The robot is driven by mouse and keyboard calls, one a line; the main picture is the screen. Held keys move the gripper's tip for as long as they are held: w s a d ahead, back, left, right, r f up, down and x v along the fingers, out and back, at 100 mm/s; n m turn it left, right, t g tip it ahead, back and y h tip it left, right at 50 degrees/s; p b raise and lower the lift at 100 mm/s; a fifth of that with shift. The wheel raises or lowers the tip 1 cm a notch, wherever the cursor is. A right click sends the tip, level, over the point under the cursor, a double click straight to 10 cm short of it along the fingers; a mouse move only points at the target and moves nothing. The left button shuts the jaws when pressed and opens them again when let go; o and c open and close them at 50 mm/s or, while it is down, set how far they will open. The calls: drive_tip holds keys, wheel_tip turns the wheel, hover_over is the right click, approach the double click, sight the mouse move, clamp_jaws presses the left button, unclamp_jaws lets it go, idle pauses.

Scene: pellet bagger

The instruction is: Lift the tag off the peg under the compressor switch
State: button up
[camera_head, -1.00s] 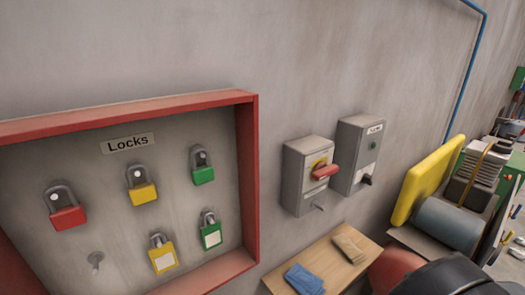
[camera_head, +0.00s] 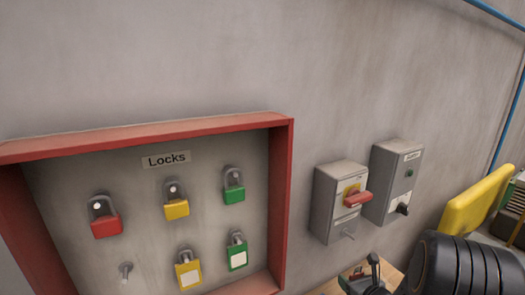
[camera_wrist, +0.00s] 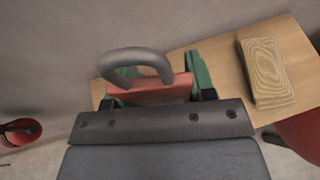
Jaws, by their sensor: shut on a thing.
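The left grey switch box (camera_head: 340,197) has a red handle (camera_head: 357,199) on a yellow plate. A bare metal peg (camera_head: 348,235) sticks out under it; I see no tag on it. The right grey box (camera_head: 397,180) has a black knob and a label too small to read. In the wrist view, my gripper (camera_wrist: 155,92) is shut on a red padlock (camera_wrist: 150,96) with a grey shackle, held between its green-padded jaws.
A red-framed Locks cabinet (camera_head: 282,200) holds several padlocks and an empty peg (camera_head: 125,272) at lower left. A wooden shelf (camera_wrist: 213,62) with a tan cloth or block (camera_wrist: 266,72) lies under my gripper. A yellow panel (camera_head: 474,203) stands at the right.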

drive_tip(key=a+f+n+y, duration=0.1)
drive_tip(key=a, duration=0.3)
drive_tip(key=a+f+n+y, duration=0.1)
drive_tip(key=a+f, duration=0.1)
drive_tip(key=a, duration=0.2)
drive_tip(key=w+a+f+n+g+y, duration=0.1)
drive_tip(key=a, duration=0.3)
drive_tip(key=shift+a+f, duration=0.25)
drive_tip(key=shift+f, duration=0.1)
drive_tip(key=shift+a+r+y, duration=0.15)
drive_tip(key=shift+a+y, duration=0.15)
drive_tip(key=shift+a, duration=0.25)
drive_tip(key=shift+r, duration=0.1)
drive_tip(key=shift+r, duration=0.3)
drive_tip(key=shift+d, duration=0.1)
